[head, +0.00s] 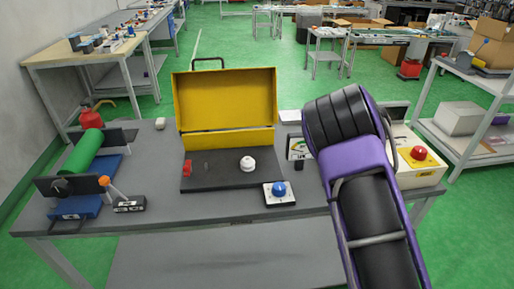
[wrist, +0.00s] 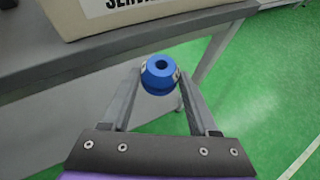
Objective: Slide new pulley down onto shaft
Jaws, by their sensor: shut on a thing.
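In the wrist view my gripper (wrist: 161,73) is shut on a blue pulley (wrist: 158,86), a round part with a dark center hole, held between the fingertips. Below it in that view are the bench's edge and green floor. In the head view my purple and black arm hides the gripper and the pulley. A machine with a raised yellow cover (head: 224,100) stands at the bench middle. Its dark base plate (head: 215,178) carries a white round part (head: 247,163) and a red part (head: 187,167). I cannot make out a bare shaft.
On the grey bench (head: 150,225), a small box with a blue knob (head: 279,189) sits in front of the machine. A cream box with a red button (head: 418,154) stands at right. A green roller (head: 82,152) on blue stands is at left.

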